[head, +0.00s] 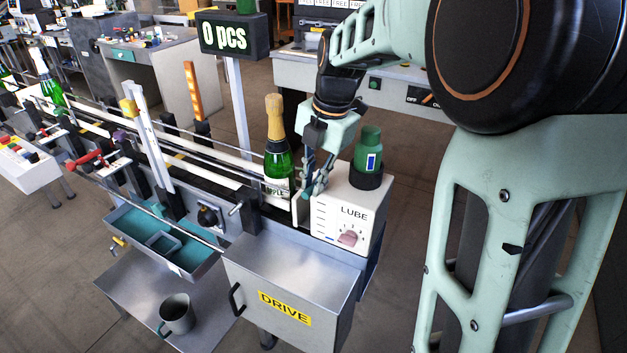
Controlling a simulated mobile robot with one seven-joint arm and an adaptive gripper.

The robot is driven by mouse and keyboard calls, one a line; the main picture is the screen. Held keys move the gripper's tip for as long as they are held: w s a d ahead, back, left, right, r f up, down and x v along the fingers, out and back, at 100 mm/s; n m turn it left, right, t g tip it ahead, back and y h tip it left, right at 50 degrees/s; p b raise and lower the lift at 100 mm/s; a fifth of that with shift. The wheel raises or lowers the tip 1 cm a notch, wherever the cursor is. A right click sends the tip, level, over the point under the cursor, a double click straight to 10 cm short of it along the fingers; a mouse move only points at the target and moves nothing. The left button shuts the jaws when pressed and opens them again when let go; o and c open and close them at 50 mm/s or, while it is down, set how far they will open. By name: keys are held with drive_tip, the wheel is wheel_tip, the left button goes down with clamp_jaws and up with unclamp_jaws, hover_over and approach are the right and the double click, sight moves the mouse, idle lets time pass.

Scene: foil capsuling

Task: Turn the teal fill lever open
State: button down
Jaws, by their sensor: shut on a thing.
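My gripper (315,187) reaches down to the left part of the box top, between that bottle and a green gold-foiled bottle (276,145). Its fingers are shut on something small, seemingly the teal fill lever. The fingers cover most of the lever, so its angle cannot be told.
The grey DRIVE cabinet (290,277) is in front of the LUBE box. A teal-lined tray (190,262) and a grey mug (175,314) are at the lower left. A counter sign (233,36) reading "0 pcs" stands on a post behind the conveyor.

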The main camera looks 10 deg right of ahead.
drive_tip(key=c, duration=2)
unclamp_jaws()
drive_tip(key=shift+o, duration=0.2)
drive_tip(key=shift+r, duration=0.1)
wheel_tip(320, 180, up, 12)
drive_tip(key=s+d, duration=0.1)
drive_tip(key=shift+s+d+f, duration=0.2)
drive_tip(key=shift+s+d, duration=0.15)
